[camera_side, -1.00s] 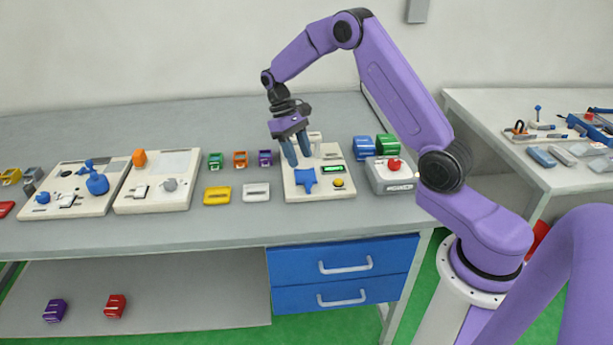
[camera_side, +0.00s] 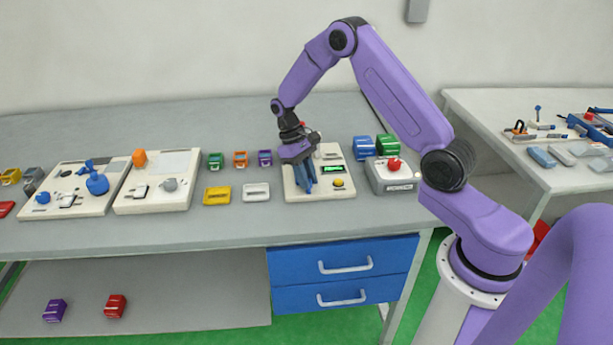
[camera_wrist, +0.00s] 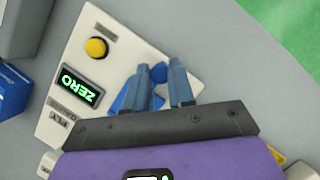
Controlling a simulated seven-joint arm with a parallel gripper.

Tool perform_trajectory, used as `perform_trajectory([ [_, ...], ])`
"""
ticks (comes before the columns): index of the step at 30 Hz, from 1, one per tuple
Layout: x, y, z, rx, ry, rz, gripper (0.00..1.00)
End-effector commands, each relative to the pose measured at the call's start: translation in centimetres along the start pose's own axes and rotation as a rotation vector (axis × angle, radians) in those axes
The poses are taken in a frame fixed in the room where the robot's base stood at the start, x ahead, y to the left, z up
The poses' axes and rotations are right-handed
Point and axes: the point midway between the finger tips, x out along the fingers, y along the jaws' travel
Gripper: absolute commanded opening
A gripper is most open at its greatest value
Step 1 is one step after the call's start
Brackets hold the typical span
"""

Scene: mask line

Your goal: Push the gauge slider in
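A white board (camera_side: 325,162) stands on the bench, with a blue part on its near left that is mostly hidden by my gripper in the side view. In the wrist view the blue part (camera_wrist: 124,96) shows beside the left finger, and a rounded blue end (camera_wrist: 158,73) shows between the fingertips. I take this blue part for the gauge slider, but cannot be sure. My gripper (camera_wrist: 160,68) points down over it, its fingers apart; it is low over the board in the side view (camera_side: 306,190). Whether the fingers touch the blue part cannot be told.
A grey box with a red button (camera_side: 394,164) stands to the right. Blue (camera_side: 363,147) and green (camera_side: 387,145) blocks stand behind it. White (camera_side: 256,192) and yellow (camera_side: 217,195) pieces lie left.

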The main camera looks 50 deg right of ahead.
Motion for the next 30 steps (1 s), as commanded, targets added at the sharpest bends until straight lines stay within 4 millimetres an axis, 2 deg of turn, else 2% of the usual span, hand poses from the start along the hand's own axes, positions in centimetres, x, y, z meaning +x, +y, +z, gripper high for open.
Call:
perform_trajectory([
  [8, -0.2, 0.5, -0.6, 0.002, 0.002, -0.001, 0.00],
  [21, -1.9, 4.7, -4.5, 0.000, 0.002, 0.000, 0.00],
  [30, -2.1, 5.3, -5.1, -0.002, 0.002, 0.000, 0.00],
])
